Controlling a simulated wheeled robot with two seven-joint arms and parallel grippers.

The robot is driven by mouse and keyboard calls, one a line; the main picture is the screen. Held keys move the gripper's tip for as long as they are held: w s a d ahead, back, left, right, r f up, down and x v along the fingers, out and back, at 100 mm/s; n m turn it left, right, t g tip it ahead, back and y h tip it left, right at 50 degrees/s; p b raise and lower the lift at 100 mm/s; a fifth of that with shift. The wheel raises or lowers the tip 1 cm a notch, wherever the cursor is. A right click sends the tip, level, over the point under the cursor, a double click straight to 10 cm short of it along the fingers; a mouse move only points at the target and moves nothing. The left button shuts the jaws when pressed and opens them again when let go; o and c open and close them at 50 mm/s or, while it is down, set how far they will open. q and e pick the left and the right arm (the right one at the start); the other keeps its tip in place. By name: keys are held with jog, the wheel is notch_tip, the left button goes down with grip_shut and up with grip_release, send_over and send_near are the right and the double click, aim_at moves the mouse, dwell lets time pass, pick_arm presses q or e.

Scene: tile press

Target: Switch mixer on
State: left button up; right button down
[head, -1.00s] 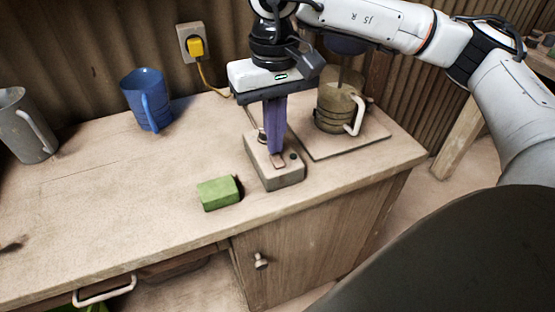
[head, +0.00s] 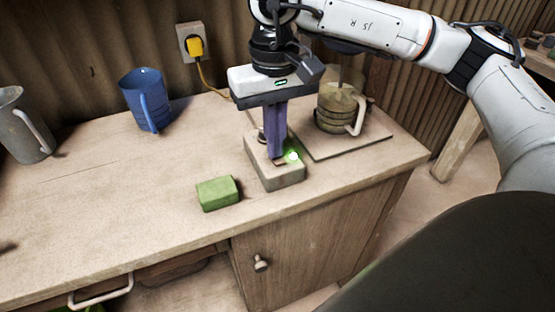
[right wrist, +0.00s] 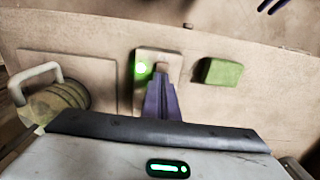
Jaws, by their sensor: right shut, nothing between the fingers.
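The mixer stands on a flat board at the right of the counter, with its tan jug (head: 340,108) that has a pale handle; my right arm hides its upper part. A pale switch box (head: 276,177) stands to the left of the board. A small light (head: 292,156) on its top glows green, and it also glows in the right wrist view (right wrist: 141,69). My right gripper (head: 275,157) points down with its purple fingers shut and empty, at the top of the switch box. The fingers hide part of the switch. My left gripper is not in view.
A green block (head: 218,194) lies on the counter just left of the switch box. A blue mug (head: 146,100) and a grey jug (head: 24,126) stand further left. A yellow plug (head: 195,46) sits in the wall socket. The counter's left middle is clear.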

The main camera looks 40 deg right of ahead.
notch_tip(320, 180, up, 7)
jog(key=p, duration=0.4)
dwell(0.4)
dwell(0.4)
